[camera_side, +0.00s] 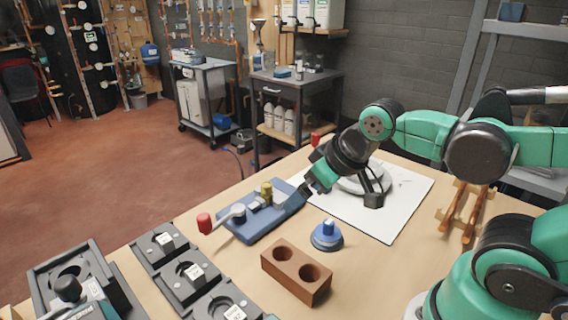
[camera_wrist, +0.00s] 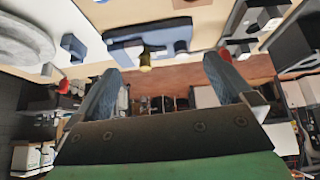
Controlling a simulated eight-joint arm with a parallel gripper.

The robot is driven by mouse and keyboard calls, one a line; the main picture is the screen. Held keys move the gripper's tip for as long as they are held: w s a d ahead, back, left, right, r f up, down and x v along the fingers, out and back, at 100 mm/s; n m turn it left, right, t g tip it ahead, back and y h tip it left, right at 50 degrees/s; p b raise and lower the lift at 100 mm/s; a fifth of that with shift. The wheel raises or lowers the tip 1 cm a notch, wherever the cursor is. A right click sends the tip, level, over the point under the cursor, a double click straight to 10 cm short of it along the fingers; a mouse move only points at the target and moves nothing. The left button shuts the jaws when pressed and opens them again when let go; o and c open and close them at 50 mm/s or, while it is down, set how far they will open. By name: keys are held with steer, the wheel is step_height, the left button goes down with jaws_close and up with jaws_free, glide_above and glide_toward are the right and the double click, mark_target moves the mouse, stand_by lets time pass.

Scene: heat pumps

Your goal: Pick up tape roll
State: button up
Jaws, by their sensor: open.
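My gripper (camera_side: 308,190) is open above the right end of a blue tray (camera_side: 246,229) in the side view. In the wrist view, the two dark fingers of my gripper (camera_wrist: 164,84) stand wide apart with nothing between them. No thing is plainly recognisable as a tape roll. A large pale grey round thing (camera_side: 352,184) lies on a white sheet, partly hidden behind my wrist, and I cannot tell if it is the roll. It also shows in the wrist view (camera_wrist: 24,42) at upper left, away from the fingers.
A blue knobbed piece (camera_side: 327,237) and a brown two-hole block (camera_side: 296,272) stand in front. Dark fixtures (camera_side: 190,272) fill the left front. Copper pipes (camera_side: 466,208) stand at right. The white sheet (camera_side: 408,188) has bare room.

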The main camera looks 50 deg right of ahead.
mark_target(329, 221)
steer(key=d+f+n+g, duration=0.1)
steer(key=d+f+g, duration=0.2)
steer(key=d+f+n+g, duration=0.2)
steer(key=d+f+g, duration=0.1)
steer(key=shift+s+f, duration=0.1)
steer(key=shift+g, duration=0.3)
steer(key=shift+f, duration=2.9)
steer(key=c, duration=1)
